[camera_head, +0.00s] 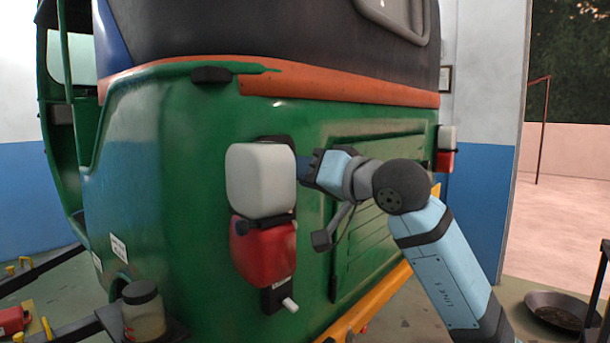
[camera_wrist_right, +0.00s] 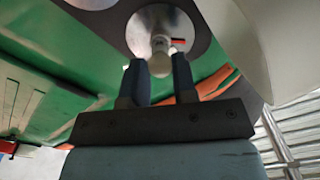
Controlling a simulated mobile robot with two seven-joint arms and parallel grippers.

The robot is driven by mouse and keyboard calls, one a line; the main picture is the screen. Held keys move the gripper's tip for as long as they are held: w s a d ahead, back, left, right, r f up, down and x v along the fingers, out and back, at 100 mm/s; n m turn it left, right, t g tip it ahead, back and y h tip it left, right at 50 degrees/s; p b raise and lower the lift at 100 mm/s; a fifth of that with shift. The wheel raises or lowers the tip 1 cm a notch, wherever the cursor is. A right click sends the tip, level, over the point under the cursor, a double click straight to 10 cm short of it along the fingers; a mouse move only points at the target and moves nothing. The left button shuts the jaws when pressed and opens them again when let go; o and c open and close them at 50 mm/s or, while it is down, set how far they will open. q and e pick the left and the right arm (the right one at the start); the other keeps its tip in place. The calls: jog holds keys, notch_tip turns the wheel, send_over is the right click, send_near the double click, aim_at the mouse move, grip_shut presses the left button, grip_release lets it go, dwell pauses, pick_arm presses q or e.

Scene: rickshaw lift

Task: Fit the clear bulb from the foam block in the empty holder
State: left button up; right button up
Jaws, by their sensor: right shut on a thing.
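My right gripper (camera_wrist_right: 160,70) is shut on the clear bulb (camera_wrist_right: 160,44), a small pale piece between its fingertips in the right wrist view. The bulb is at the middle of a shiny round dish with a dark surround, the holder (camera_wrist_right: 142,24). I cannot tell whether the bulb is seated or only in front of it. In the head view my right gripper (camera_head: 308,168) reaches in from the right beside the white lens (camera_head: 258,178), which hides the fingertips, bulb and holder. The foam block cannot be made out. My left gripper is not in view.
The lamp has a red lens (camera_head: 264,252) below the white one, on the rear of the green rickshaw (camera_head: 200,150). Another lamp (camera_head: 446,148) is at the far right corner. A jar (camera_head: 143,310) stands at lower left. A dark pan (camera_head: 556,308) is at lower right.

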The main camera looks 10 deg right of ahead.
jog(key=shift+w+a+b, duration=0.2)
jog(key=shift+b, duration=0.35)
dwell(1.1)
jog(key=shift+w+a, duration=0.15)
jog(key=shift+w, duration=0.1)
dwell(0.9)
